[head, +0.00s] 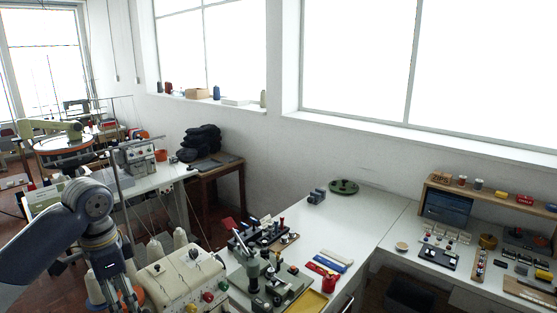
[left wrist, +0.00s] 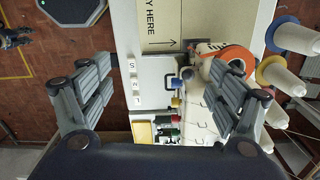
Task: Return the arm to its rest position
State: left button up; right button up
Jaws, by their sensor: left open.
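My left arm (head: 88,215) comes in from the left in the head view and bends down near the lower left. Its gripper (left wrist: 158,70) shows in the wrist view with its two grey fingers wide apart and nothing between the pads. Between and beyond the fingers are a cream machine and a pale board with printed lettering. In the head view the gripper end is low in the picture, left of the cream machine (head: 185,278), and its fingertips are hard to make out. My right gripper is not in view.
White thread cones (head: 180,238) stand close to the arm. In the wrist view, cones (left wrist: 296,40) and an orange ring (left wrist: 235,58) lie near the right finger. A white worktable (head: 340,215) holds a green press (head: 250,270) and a yellow tray (head: 308,302). Windows line the back.

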pick_arm(q)
jog(key=s+d+f+n+t+h, duration=0.1)
jog(key=s+d+f, duration=0.75)
jog(key=f, duration=0.25)
jog(key=s+d+f+n+t+h, duration=0.1)
jog(key=s+d+f+n+t, duration=0.1)
jog(key=s+d+f, duration=0.65)
jog(key=s+a+f+n+y, duration=0.25)
jog(key=s+a+n, duration=0.2)
jog(key=s, duration=0.35)
notch_tip(320, 180, down, 34)
jog(key=s+b, duration=0.2)
jog(key=b, duration=0.4)
jog(key=s+a+f+g+b, duration=0.1)
jog(key=s+f+b, duration=0.1)
jog(key=s+f, duration=0.6)
jog(key=s+a+f+g+b, duration=0.1)
jog(key=s+a+f+b, duration=0.1)
jog(key=s+f, duration=0.7)
notch_tip(320, 180, down, 3)
jog(key=shift+a+b, duration=0.3)
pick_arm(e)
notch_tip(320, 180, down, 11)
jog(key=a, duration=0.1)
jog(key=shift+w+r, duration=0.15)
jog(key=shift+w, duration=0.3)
